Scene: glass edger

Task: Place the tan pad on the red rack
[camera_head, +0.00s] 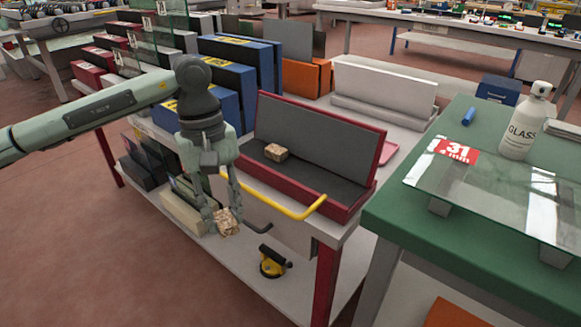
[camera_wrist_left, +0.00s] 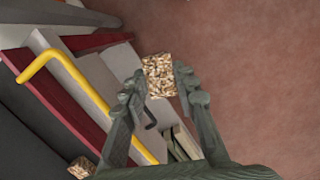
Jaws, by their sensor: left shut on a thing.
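My left gripper (camera_head: 222,214) points down in front of the white bench and is shut on a tan, speckled pad (camera_head: 227,222). In the left wrist view this pad (camera_wrist_left: 159,72) sits between the fingertips of the left gripper (camera_wrist_left: 160,88). The red rack (camera_head: 352,207) has a dark grey lining and stands on the bench, behind and to the right of the gripper. A second tan pad (camera_head: 276,152) lies in the rack; it also shows in the left wrist view (camera_wrist_left: 82,168). The held pad is apart from the rack. My right gripper is not in view.
A yellow handle bar (camera_head: 275,204) runs along the bench front, between gripper and rack. Blue racks (camera_head: 228,80) stand at the left, a white rack (camera_head: 385,92) behind.

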